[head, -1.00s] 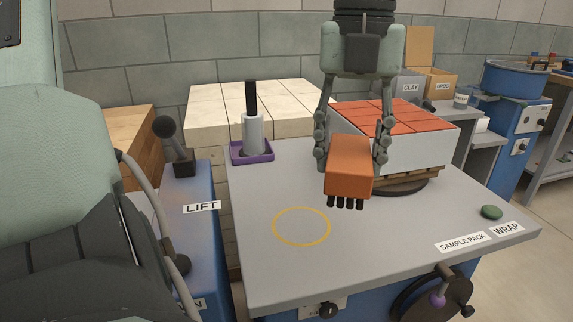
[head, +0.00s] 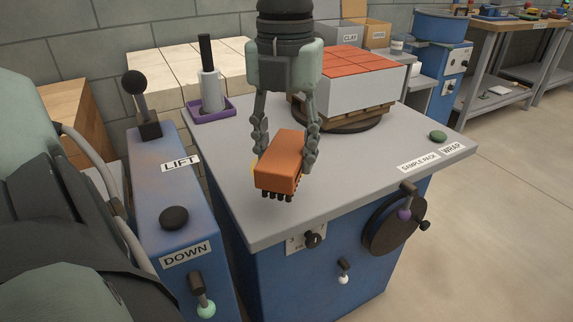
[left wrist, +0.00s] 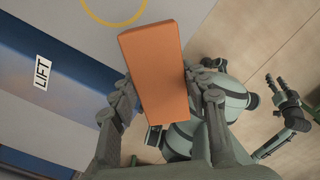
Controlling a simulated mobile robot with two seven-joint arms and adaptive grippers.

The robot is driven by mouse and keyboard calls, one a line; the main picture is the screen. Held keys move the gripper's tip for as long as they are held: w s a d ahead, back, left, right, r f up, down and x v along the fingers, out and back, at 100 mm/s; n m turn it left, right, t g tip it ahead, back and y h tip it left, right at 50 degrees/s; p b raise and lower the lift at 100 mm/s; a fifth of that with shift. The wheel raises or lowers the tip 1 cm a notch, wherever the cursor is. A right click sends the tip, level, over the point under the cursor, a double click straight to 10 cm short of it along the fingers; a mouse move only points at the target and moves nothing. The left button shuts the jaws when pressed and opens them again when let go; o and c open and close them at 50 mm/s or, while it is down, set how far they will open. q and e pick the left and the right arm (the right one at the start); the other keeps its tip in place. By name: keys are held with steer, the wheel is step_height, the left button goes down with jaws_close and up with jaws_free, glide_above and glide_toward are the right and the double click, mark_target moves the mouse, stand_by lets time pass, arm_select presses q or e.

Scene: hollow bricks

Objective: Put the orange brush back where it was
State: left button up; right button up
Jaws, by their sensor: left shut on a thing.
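The orange brush (head: 281,160) is a block with dark bristles pointing down. My left gripper (head: 286,163) is shut on it, one finger on each side, and holds it over the front part of the grey table top. The brush also fills the middle of the left wrist view (left wrist: 158,70). A yellow ring marked on the table shows as an arc (left wrist: 113,25) at the top of the left wrist view. In the head view the brush and gripper hide nearly all of it. My right gripper (left wrist: 284,98) appears at the right of the left wrist view, fingers apart and empty.
A purple tray (head: 192,112) with a grey cylinder stands at the table's back left. A wrapped pack of red bricks (head: 380,76) on a pallet and turntable stands behind the gripper. A green button (head: 438,136) is at the right. The blue lift cabinet (head: 150,205) adjoins on the left.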

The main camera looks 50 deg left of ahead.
mark_target(287, 149)
arm_select(q)
steer(key=w+a+f, duration=0.3)
steer(key=shift+w, duration=0.15)
step_height(287, 149, down, 4)
steer(key=shift+r, duration=0.15)
arm_select(e)
steer(key=shift+w+a+f, duration=0.1)
steer(key=shift+w+f, duration=0.25)
steer(key=shift+f, duration=0.35)
steer(key=shift+s+f, duration=0.15)
arm_select(q)
steer(key=shift+f, duration=0.2)
steer(key=o, duration=1)
arm_select(e)
steer(key=shift+s+r, duration=0.3)
steer(key=shift+r, duration=0.35)
arm_select(q)
steer(key=shift+r, duration=0.1)
arm_select(e)
steer(key=shift+w, duration=0.1)
